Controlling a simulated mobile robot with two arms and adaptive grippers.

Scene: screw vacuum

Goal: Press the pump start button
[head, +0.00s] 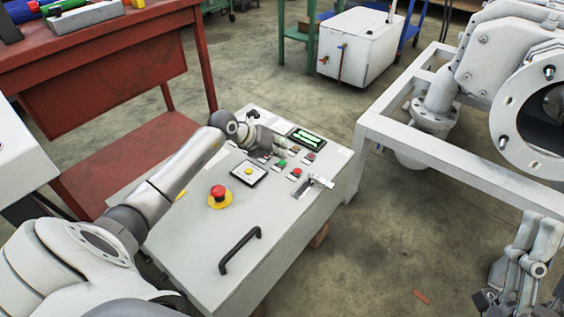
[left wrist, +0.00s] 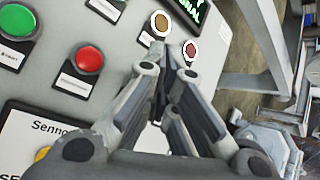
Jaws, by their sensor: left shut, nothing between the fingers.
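The grey control panel (head: 195,245) carries several push buttons. In the left wrist view a green button (left wrist: 15,22) is at the upper left, with a red button (left wrist: 90,60) beside it. A brown button (left wrist: 160,23) and a dark red button (left wrist: 191,50) are near the top. The labels are too small to read surely, so I cannot tell which is pump start. My left gripper (head: 280,150) is shut and empty over the panel's button area; its fingertips (left wrist: 170,68) appear just below the brown and dark red buttons. My right gripper (head: 515,295) is at the lower right, away from the panel.
A red emergency stop (head: 218,192) on a yellow base, a black handle (head: 240,250) and a lit green display (head: 306,139) are on the panel. A red workbench (head: 110,90) stands left. A grey pump frame (head: 400,135) stands right. Open floor lies between panel and frame.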

